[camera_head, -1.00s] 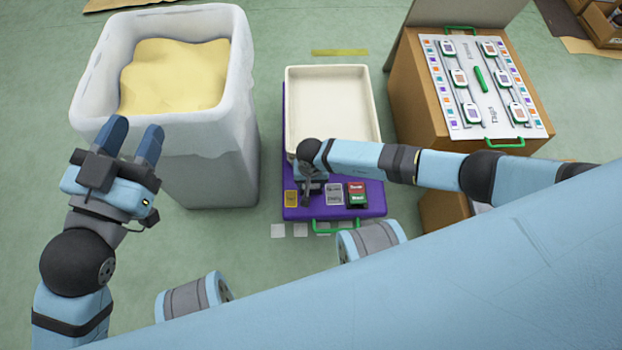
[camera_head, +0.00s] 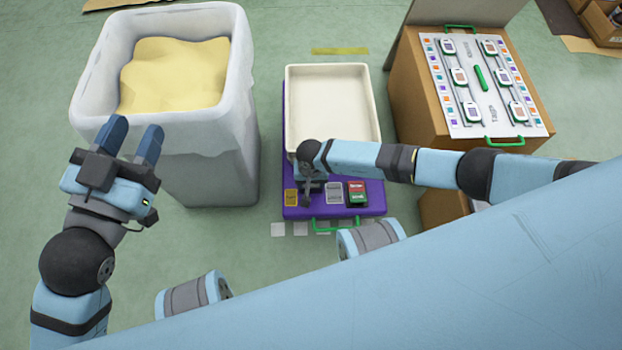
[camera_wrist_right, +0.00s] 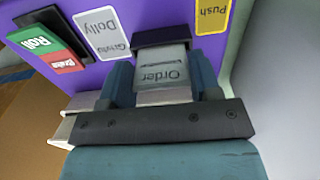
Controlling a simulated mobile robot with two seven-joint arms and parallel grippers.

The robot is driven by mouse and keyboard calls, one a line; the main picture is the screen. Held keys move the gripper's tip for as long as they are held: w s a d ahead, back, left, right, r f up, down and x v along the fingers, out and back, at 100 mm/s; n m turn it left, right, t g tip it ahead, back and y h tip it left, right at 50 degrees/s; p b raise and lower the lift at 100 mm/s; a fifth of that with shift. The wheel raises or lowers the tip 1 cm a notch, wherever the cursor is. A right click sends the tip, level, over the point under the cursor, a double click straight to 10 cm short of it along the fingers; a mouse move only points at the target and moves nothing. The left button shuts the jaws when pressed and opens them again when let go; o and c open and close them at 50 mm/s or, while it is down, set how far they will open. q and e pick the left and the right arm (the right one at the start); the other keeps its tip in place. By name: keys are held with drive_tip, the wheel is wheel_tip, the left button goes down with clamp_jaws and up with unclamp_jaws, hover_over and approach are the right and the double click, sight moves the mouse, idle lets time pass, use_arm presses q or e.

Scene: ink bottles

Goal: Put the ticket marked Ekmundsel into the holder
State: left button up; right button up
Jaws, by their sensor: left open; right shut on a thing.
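My right gripper (camera_wrist_right: 162,82) points down at the front of the purple dolly (camera_head: 295,212), and also shows in the head view (camera_head: 308,197). Its fingers are shut on a pale, thin-edged piece (camera_wrist_right: 165,97), which may be the ticket; no name Ekmundsel is legible on it. A grey face reading "Order" (camera_wrist_right: 162,72) lies between the fingers, against a dark block (camera_wrist_right: 162,36) on the purple surface, perhaps the holder. I cannot tell whether the pale piece is inside it. My left gripper (camera_head: 137,137) is open and empty, in front of the white bin.
The dolly carries a cream tray (camera_head: 375,105), a yellow "Push" label (camera_wrist_right: 213,14), a grey "Dolly" label (camera_wrist_right: 101,34) and a red-green switch (camera_wrist_right: 48,48). A white bin (camera_head: 210,165) stands left. A cabinet (camera_head: 415,95) with several small tagged devices stands right.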

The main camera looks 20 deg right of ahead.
use_arm(q)
drive_tip(key=shift+d+r, duration=0.1)
use_arm(e)
drive_tip(key=shift+f, duration=0.15)
drive_tip(key=o, duration=1)
drive_tip(key=shift+o, duration=0.2)
drive_tip(key=shift+r+p, duration=0.3)
drive_tip(key=shift+r, duration=0.15)
use_arm(q)
drive_tip(key=s+n+p, duration=0.1)
drive_tip(key=p, duration=0.1)
drive_tip(key=s+d+n+g+p, duration=0.1)
drive_tip(key=n+p, duration=0.1)
drive_tip(key=s+d+f+n+g+y+p, duration=0.1)
drive_tip(key=p, duration=0.1)
use_arm(e)
wheel_tip(320, 180, up, 13)
